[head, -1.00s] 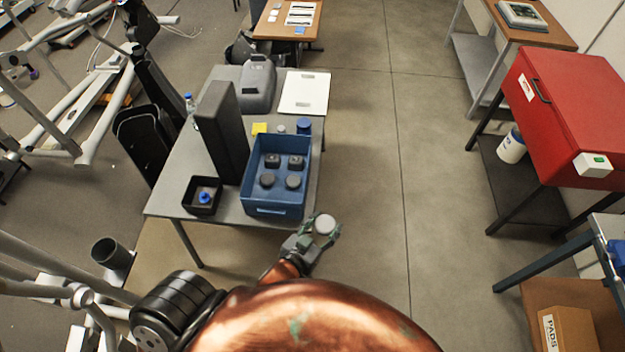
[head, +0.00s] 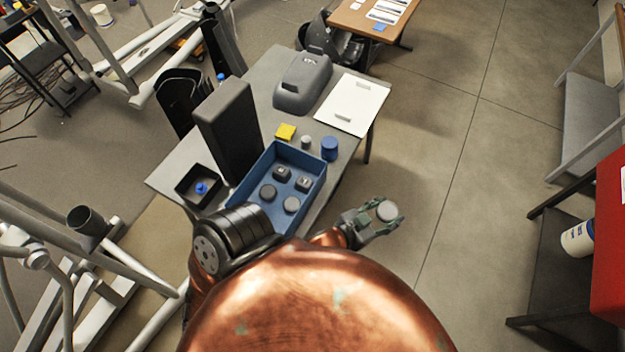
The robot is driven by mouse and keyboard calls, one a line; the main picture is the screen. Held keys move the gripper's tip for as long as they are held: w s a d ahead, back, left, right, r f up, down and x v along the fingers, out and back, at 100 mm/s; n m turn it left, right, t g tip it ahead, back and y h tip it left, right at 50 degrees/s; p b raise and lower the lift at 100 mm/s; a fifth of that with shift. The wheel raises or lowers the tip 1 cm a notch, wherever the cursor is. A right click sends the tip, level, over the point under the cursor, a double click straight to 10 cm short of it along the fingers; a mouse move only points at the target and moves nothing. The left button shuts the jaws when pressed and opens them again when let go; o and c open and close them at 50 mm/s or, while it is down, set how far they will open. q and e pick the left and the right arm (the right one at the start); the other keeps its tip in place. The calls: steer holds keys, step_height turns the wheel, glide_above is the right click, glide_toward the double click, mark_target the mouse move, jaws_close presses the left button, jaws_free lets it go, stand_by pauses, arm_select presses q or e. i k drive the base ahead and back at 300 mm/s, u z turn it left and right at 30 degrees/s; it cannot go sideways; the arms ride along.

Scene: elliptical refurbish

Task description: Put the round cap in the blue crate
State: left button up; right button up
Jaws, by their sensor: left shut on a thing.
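A pale grey round cap (head: 386,210) is held between the fingers of my left gripper (head: 380,215), which is shut on it. The gripper is over the floor, to the right of the table's near end and apart from the crate. The blue crate (head: 316,188) stands on the grey table, open at the top. Inside it are several dark grey parts, round and squarish. The crate's near left corner is hidden behind my arm. My right gripper is not in view.
The grey table (head: 262,88) also bears a tall dark block (head: 228,138), a small black tray (head: 186,190) with a blue piece, a yellow block (head: 285,131), a small grey cylinder (head: 306,142), a blue jar (head: 329,148), a grey cover (head: 303,80) and a white board (head: 352,104).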

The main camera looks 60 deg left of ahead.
mark_target(283, 227)
steer(key=i, duration=1.95)
steer(key=u, duration=3.95)
